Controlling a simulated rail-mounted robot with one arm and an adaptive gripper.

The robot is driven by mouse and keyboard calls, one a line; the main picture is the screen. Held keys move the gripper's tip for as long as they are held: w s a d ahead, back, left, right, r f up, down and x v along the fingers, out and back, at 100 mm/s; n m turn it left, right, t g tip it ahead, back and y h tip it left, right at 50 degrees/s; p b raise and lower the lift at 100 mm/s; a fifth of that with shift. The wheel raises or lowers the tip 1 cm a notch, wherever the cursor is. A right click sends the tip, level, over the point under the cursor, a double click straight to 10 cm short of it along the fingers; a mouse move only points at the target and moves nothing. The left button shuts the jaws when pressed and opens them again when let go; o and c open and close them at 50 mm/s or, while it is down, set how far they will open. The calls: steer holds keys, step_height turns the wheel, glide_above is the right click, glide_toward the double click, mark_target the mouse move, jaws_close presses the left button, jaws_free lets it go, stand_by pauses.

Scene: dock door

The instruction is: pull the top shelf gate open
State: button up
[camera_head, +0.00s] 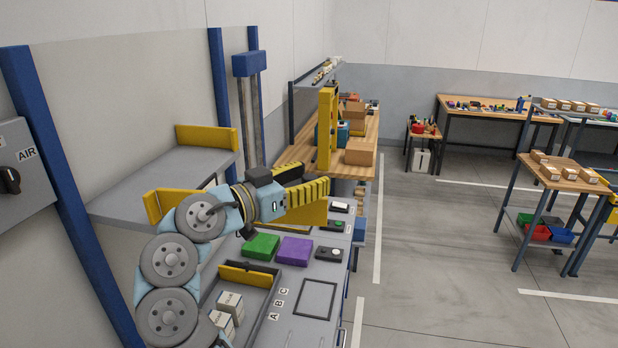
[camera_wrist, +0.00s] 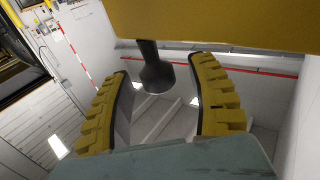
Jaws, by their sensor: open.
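The grey top shelf (camera_head: 150,182) stands at the left in the head view, with a yellow board (camera_head: 208,138) along its far end. A plain yellow panel (camera_head: 310,214), which looks like the gate, shows just below my gripper (camera_head: 312,178). In the wrist view a yellow panel (camera_wrist: 220,22) fills the top. A dark round knob (camera_wrist: 154,75) stands out from it, between the two yellow fingers of my gripper (camera_wrist: 162,68). The fingers are open, with gaps on both sides of the knob. My arm hides much of the shelf's near side and the gate's hinge.
A yellow post (camera_head: 326,130) stands beyond my gripper, before a wooden bench with boxes.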

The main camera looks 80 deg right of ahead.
steer(key=v, duration=1.2)
steer(key=shift+w, duration=0.15)
